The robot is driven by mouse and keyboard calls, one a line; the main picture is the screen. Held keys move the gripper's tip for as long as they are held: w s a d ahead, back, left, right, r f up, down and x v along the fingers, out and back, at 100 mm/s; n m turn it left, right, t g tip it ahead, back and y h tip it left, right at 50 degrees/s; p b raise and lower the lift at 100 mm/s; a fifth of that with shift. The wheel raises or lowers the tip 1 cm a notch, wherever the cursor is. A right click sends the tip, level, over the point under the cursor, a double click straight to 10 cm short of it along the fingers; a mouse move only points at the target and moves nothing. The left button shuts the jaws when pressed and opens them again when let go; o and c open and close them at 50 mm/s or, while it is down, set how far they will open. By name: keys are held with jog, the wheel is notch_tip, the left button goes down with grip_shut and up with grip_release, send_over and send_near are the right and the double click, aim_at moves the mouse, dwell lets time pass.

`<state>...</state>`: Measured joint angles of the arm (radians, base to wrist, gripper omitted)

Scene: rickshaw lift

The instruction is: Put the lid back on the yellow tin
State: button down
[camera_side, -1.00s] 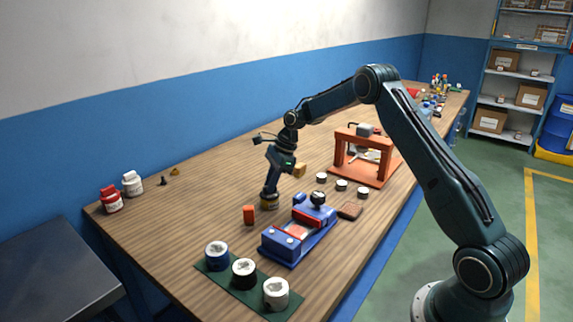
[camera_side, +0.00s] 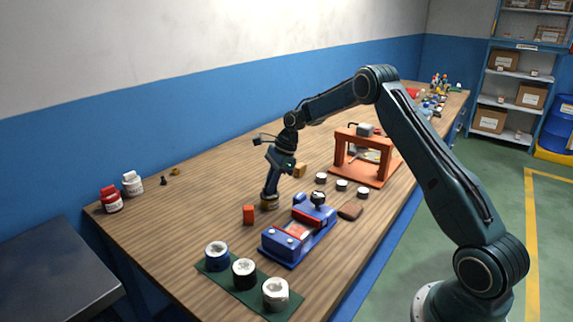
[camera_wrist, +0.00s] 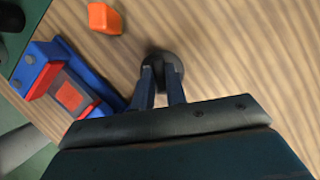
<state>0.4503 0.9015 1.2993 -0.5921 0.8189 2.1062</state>
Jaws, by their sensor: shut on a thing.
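My gripper (camera_side: 271,193) points down at the middle of the bench and is shut on a dark round lid. The lid (camera_wrist: 162,66) shows between and beyond the fingertips in the wrist view. In the wrist view the lid hides the tin.
A blue-and-red fixture (camera_side: 297,236) is at the front right. Several jars, small round pieces and an orange frame (camera_side: 364,156) stand around.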

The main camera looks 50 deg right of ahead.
jog(key=c, duration=0.9)
grip_release()
jog(key=shift+o, duration=0.2)
jog(key=shift+r, duration=0.15)
jog(key=shift+r, duration=3.3)
jog(key=shift+c, duration=0.2)
grip_shut()
